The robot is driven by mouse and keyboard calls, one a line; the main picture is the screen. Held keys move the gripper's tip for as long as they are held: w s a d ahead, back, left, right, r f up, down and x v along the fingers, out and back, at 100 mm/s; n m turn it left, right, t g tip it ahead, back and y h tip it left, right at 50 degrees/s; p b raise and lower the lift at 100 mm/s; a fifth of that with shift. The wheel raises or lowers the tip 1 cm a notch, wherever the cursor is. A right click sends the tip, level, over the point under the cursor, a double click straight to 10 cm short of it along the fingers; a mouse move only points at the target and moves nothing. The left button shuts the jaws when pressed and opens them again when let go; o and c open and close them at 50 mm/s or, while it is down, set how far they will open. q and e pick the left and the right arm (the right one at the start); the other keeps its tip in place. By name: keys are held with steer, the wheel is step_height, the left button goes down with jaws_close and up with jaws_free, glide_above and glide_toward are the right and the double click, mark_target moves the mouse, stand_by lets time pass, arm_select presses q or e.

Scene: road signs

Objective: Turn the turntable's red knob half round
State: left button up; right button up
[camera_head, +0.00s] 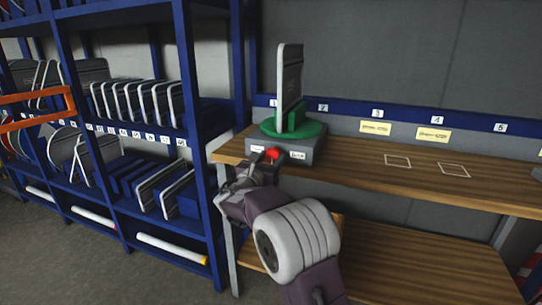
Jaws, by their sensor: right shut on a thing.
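The turntable has a grey box base (308,152) and a green round top (291,129). It stands at the left end of the wooden bench. A sign plate (290,78) stands upright on the green top and shows nearly edge-on. The red knob (272,154) is on the front face of the base, between two small white labels. My right gripper (268,160) is at the knob and shut on it. Its fingers hide part of the knob. My left gripper is not in view.
The wooden bench (350,170) is clear to the right of the turntable, with white outlined squares on it. A blue rail (345,108) with numbered tags runs behind. A blue rack (190,120) holding several signs stands close on the left. A lower shelf (420,262) lies under the bench.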

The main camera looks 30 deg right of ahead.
steer(key=shift+f, duration=0.15)
stand_by(0.3)
steer(key=o, duration=1.4)
steer(key=shift+c, duration=0.2)
steer(key=p+v, duration=0.2)
steer(key=v, duration=0.7)
